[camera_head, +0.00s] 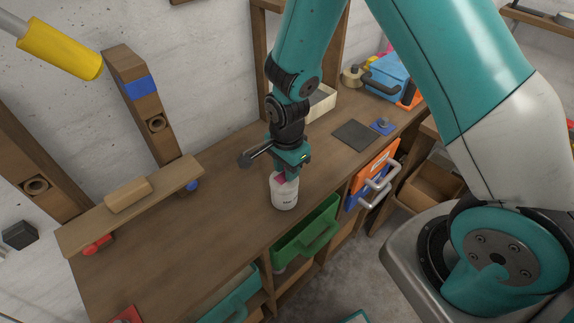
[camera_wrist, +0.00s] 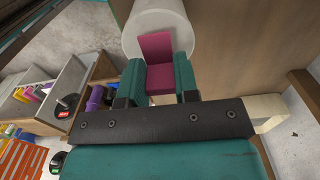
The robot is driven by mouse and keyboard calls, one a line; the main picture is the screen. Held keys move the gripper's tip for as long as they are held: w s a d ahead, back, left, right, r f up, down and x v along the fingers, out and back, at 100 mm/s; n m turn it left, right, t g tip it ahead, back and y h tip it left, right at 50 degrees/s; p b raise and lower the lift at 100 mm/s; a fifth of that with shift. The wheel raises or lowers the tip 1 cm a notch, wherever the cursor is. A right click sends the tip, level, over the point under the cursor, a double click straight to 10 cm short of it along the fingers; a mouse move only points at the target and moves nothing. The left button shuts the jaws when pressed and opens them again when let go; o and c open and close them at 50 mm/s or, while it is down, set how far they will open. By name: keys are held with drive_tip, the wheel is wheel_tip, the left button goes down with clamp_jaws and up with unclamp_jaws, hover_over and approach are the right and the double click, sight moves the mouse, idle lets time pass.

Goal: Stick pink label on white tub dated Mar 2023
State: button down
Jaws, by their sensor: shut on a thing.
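The white tub (camera_head: 285,198) stands upright on the wooden bench, with small dark print on its side that I cannot read. In the wrist view the tub (camera_wrist: 189,33) shows at the top, just beyond the fingers. My gripper (camera_wrist: 159,78) is shut on the pink label (camera_wrist: 156,47), which looks folded, with one part between the fingers and one in front of the tub. In the head view my gripper (camera_head: 290,170) is right above and against the tub, and a bit of the label (camera_head: 281,178) shows at its top. I cannot tell whether the label touches the tub.
A dark flat mat (camera_head: 356,135) and blue bin (camera_head: 388,75) are at the back right. A green drawer (camera_head: 308,235) juts from the bench front. Bench around the tub is clear.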

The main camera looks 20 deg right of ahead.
drive_tip(key=shift+f, duration=0.15)
idle(0.4)
idle(0.4)
drive_tip(key=c, duration=0.8)
unclamp_jaws()
wheel_tip(320, 180, up, 18)
drive_tip(key=b, duration=0.3)
drive_tip(key=shift+f, duration=0.25)
drive_tip(key=s+a+r+n+y, duration=0.1)
drive_tip(key=s+a+n, duration=0.1)
drive_tip(key=s+n, duration=0.4)
drive_tip(key=s+a+r+n+y+b, duration=0.1)
drive_tip(key=s+n, duration=0.5)
drive_tip(key=n, duration=0.2)
drive_tip(key=s+a+r+n+y+b, duration=0.1)
drive_tip(key=s+a+r+n+y, duration=0.1)
drive_tip(key=s+n, duration=0.4)
drive_tip(key=shift+s+a+r+n, duration=0.1)
drive_tip(key=shift+s+a+n, duration=0.25)
drive_tip(key=shift+n, duration=0.45)
